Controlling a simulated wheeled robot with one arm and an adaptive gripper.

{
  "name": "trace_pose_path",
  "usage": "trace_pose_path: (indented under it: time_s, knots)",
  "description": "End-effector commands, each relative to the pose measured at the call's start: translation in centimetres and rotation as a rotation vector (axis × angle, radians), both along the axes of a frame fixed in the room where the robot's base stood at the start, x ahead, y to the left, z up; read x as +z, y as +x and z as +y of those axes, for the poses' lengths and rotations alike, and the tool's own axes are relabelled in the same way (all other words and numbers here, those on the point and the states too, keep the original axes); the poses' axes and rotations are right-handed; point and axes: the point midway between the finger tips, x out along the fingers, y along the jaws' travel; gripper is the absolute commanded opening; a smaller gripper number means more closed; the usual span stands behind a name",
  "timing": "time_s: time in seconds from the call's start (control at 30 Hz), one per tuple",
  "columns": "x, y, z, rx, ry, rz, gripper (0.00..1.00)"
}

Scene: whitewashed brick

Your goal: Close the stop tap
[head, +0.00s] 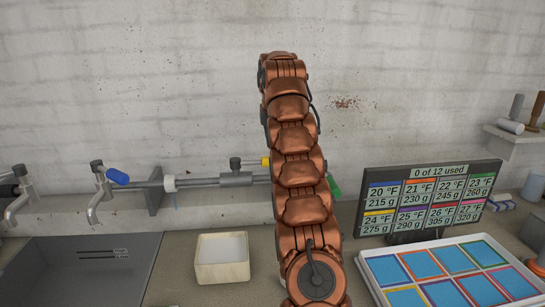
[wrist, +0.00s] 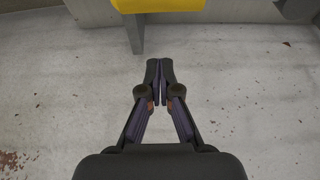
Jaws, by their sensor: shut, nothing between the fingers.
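A grey pipe (head: 218,181) runs along the wall, and a valve on it has a yellow handle (head: 265,162), partly hidden behind my arm. A green handle (head: 335,187) shows just right of my arm. I cannot tell which handle belongs to the stop tap. In the wrist view a yellow part (wrist: 172,5) lies at the top edge, above a dark upright piece (wrist: 134,33). My gripper (wrist: 160,64) is shut and empty, with its tips a little below the yellow part in the picture and apart from it. The head view hides the gripper behind my arm.
A blue-handled spout tap (head: 105,187) and another spout (head: 20,192) hang over a grey basin (head: 80,265). A cream tub (head: 222,258) stands on the counter. A sign board (head: 430,200) and a tray of coloured cards (head: 373,272) are at the right. The wall above is bare.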

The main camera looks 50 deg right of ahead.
Motion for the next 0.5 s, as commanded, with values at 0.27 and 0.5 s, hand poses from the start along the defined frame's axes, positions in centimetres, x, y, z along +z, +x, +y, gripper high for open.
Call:
trace_pose_path:
  time_s: [0.27, 0.5]
  knots:
    - [-1.6, -0.7, 0.3, -0.001, -0.002, -0.002, 0.00]
    - [-1.8, -1.6, 1.3, 0.000, -0.003, 0.000, 0.00]
